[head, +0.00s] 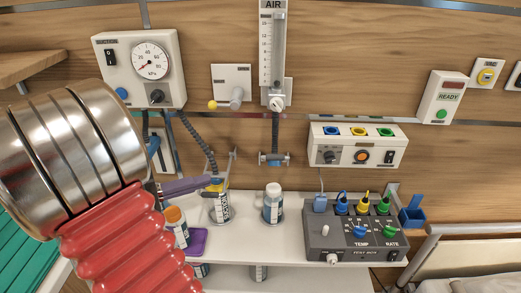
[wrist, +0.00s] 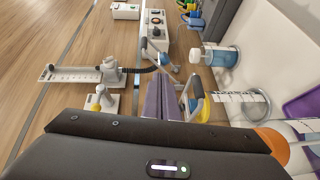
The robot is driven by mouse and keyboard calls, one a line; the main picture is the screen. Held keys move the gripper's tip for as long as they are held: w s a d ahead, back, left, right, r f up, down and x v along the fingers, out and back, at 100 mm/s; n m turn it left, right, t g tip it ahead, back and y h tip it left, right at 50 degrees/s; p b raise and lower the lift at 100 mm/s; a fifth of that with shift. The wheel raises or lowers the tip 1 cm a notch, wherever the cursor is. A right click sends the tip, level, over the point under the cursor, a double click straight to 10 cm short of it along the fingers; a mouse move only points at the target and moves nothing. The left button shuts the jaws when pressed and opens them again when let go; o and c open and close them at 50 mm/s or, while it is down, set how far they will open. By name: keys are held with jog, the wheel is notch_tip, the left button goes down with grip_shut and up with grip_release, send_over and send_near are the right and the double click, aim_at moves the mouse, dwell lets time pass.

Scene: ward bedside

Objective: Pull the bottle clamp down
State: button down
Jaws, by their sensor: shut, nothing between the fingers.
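The bottle with a yellow top (head: 219,207) stands on the white shelf. It has a dark-lettered label. A thin metal clamp lever (head: 232,163) rises above its top; in the wrist view the lever (wrist: 193,88) shows as a pale loop beside the fingertips. My gripper (head: 214,181) has purple fingers and reaches in from the left at the bottle's top. The fingers (wrist: 172,97) are closed together and hold nothing. They are very close to the lever; I cannot tell whether they touch it. Part of the bottle's top is hidden behind them.
A blue-labelled bottle (head: 273,204) stands to the right. An orange-capped bottle (head: 176,226) and a purple box (head: 198,241) are at the left, near my arm. A grey control box (head: 355,237) fills the shelf's right. A flowmeter (head: 272,55) and suction unit (head: 140,70) hang above.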

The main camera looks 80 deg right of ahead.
jog(key=w+a+f+n+t+y, duration=0.2)
jog(key=w+a+f+n+t, duration=0.15)
jog(key=a+t, duration=0.4)
jog(key=w+a+f+n+t+y, duration=0.25)
jog(key=w+a+t, duration=0.2)
jog(key=a, duration=0.65)
jog(key=w+a+r+n+t+y, duration=0.2)
jog(key=w+a+n+t, duration=0.1)
jog(key=a, duration=0.6)
jog(key=w+a+r+n+t+y, duration=0.3)
jog(key=w+a+t, duration=0.1)
jog(key=a, duration=0.5)
jog(key=shift+r+t, duration=0.3)
jog(key=shift+t, duration=0.1)
